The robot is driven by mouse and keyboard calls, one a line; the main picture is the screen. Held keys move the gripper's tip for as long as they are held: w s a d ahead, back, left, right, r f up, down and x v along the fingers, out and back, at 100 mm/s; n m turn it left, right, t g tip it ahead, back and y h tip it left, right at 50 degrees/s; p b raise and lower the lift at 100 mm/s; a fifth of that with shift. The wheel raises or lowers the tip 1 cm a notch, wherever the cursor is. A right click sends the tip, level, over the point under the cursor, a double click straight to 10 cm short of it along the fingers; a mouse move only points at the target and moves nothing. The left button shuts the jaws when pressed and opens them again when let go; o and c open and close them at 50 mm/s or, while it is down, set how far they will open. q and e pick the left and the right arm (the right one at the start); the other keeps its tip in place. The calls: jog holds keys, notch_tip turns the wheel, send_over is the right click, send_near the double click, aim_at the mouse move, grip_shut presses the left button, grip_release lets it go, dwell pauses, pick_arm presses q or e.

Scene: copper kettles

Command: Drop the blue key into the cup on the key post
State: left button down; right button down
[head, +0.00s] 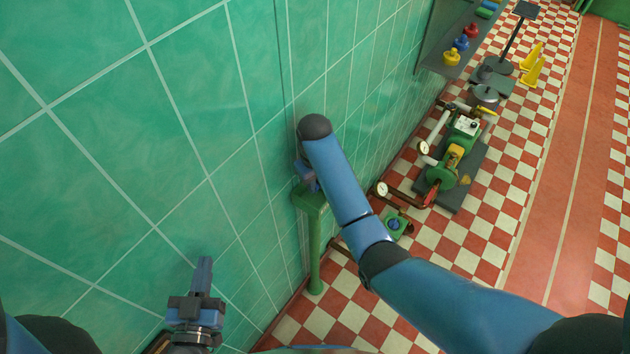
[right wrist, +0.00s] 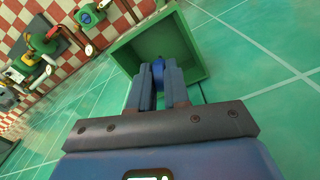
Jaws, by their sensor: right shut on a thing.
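The key post is a green post (head: 316,250) against the tiled wall, with a square open green cup (right wrist: 190,42) on top. In the head view, my right arm partly hides the cup (head: 311,202). My right gripper (head: 306,176) is just above the cup. In the right wrist view, my right gripper (right wrist: 160,75) is shut on the blue key (right wrist: 158,67), of which only a small part shows between the fingertips, in front of the cup's opening. Whether it touches the cup is unclear. My left gripper (head: 203,262) is low at the left, apart from the post; its finger gap is not visible.
The green tiled wall (head: 200,110) runs close along the left. A green pump with pipes and gauges (head: 450,165) stands on a dark base to the right. A wall shelf (head: 440,45) holds coloured weights. Checkered floor (head: 500,215) lies open right of the pump.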

jog(key=shift+f, duration=0.5)
dwell(0.3)
jog(key=c, duration=1)
grip_release()
